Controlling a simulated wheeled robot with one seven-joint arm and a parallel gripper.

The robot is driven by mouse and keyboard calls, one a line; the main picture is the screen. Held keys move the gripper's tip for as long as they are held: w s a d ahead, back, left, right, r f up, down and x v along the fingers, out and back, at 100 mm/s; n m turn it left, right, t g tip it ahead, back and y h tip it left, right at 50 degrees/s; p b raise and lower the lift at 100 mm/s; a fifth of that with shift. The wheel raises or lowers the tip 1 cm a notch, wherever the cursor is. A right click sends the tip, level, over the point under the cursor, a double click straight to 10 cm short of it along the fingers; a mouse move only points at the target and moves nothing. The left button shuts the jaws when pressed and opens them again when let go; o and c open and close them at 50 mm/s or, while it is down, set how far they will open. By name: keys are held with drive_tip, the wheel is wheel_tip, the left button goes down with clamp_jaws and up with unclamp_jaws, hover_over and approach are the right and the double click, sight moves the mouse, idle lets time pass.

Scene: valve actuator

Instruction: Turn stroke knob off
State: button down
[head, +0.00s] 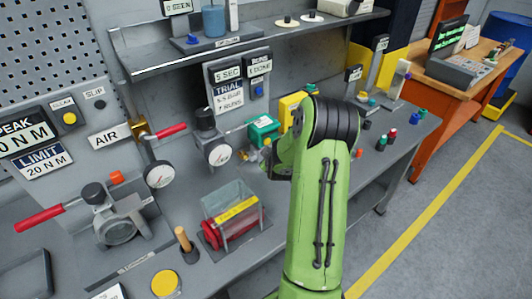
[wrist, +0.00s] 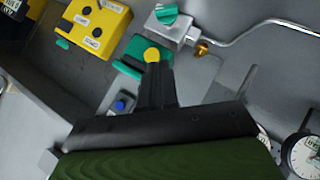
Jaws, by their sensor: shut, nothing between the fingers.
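My gripper (wrist: 156,72) is shut and empty in the wrist view. Its fingertips overlap a small round yellow piece (wrist: 152,54) beside a green block (wrist: 127,66); I cannot tell whether they touch. A yellow box (wrist: 97,24) with several small white labels is at the upper left; the labels are too small to read, and I cannot tell which part is the stroke knob. In the head view the yellow box (head: 290,109) shows partly behind my green arm, next to a green housing (head: 264,131).
A blue button (wrist: 121,105) sits left of the fingers. A bent metal pipe (wrist: 255,26) runs at the upper right, and a dial gauge (wrist: 305,154) is at the lower right. In the head view a shelf (head: 250,48) overhangs the bench, and a clear-sided box (head: 233,207) stands in front.

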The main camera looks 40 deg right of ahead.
drive_tip(key=shift+s+d+f+p+x, duration=0.15)
drive_tip(key=shift+s+f+x, duration=0.2)
drive_tip(key=shift+x, duration=1.75)
drive_tip(key=shift+s+d+f+p+x, duration=0.25)
drive_tip(key=shift+s+x, duration=0.15)
drive_tip(key=shift+x, duration=1.65)
drive_tip(key=shift+s+d+f+p+x, duration=0.1)
drive_tip(key=shift+s+f+x, duration=0.25)
drive_tip(key=shift+x, duration=1.75)
drive_tip(key=shift+r, duration=0.1)
drive_tip(key=shift+s+d+m+y+b, duration=0.1)
drive_tip(key=shift+d+m+y+b, duration=0.35)
drive_tip(key=shift+y+b, duration=0.45)
drive_tip(key=shift+s+d+m+y+b, duration=0.1)
drive_tip(key=shift+d+m+y+b, duration=0.2)
drive_tip(key=shift+m+y+b, duration=0.35)
drive_tip(key=shift+d+m+y+b, duration=0.15)
drive_tip(key=shift+m+y+b, duration=0.25)
drive_tip(key=shift+y, duration=0.55)
drive_tip(key=shift+d+b, duration=0.1)
drive_tip(key=shift+b, duration=0.7)
drive_tip(key=shift+d+b, duration=0.25)
drive_tip(key=shift+b, duration=0.45)
